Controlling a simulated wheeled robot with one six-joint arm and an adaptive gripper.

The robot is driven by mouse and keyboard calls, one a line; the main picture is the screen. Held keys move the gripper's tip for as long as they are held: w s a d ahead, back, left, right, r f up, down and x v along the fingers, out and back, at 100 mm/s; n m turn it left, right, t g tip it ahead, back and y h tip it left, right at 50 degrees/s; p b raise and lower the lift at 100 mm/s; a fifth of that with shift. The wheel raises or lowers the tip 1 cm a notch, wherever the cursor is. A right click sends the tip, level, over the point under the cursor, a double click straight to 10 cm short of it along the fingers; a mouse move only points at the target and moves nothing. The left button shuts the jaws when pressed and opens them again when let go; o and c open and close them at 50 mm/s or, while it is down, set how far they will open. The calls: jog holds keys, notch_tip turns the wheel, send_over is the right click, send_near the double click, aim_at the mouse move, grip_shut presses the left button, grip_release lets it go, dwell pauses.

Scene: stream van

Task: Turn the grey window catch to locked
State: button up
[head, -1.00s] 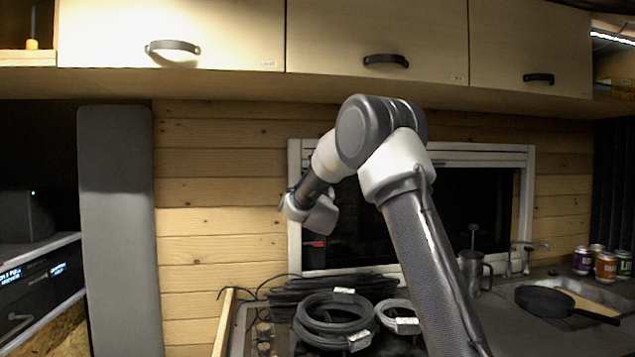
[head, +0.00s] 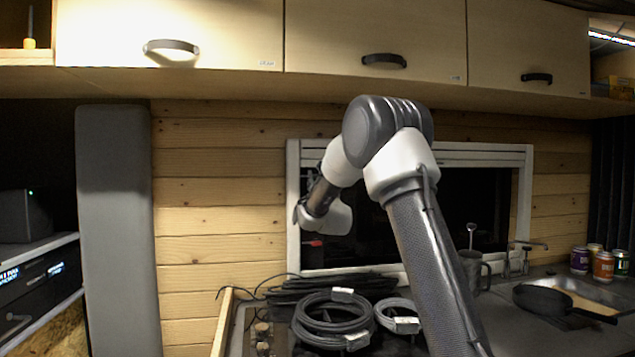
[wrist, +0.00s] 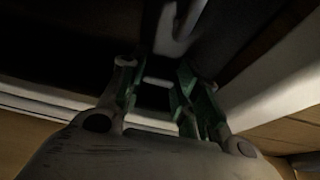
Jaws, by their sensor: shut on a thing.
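The grey window catch (wrist: 180,25) shows at the top of the wrist view, against the dark window. My gripper (wrist: 158,92) is just below it in that view, its green-padded fingers a small gap apart. The fingers are shut on the catch, though the exact contact is dark and hard to see. In the head view my arm's wrist is at the left side of the window (head: 470,205) and hides the fingers and the catch. Whether the catch stands at locked cannot be told.
A small red piece (head: 312,243) shows at the window's left edge, below my wrist. Coiled cables (head: 333,325) lie on the counter below. A metal mug (head: 472,268), a black pan (head: 545,300) and several cans (head: 603,265) stand to the right. Cupboards (head: 375,35) hang above.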

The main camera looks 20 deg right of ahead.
jog(key=o, duration=0.7)
jog(key=shift+o, duration=0.2)
jog(key=v, duration=1.2)
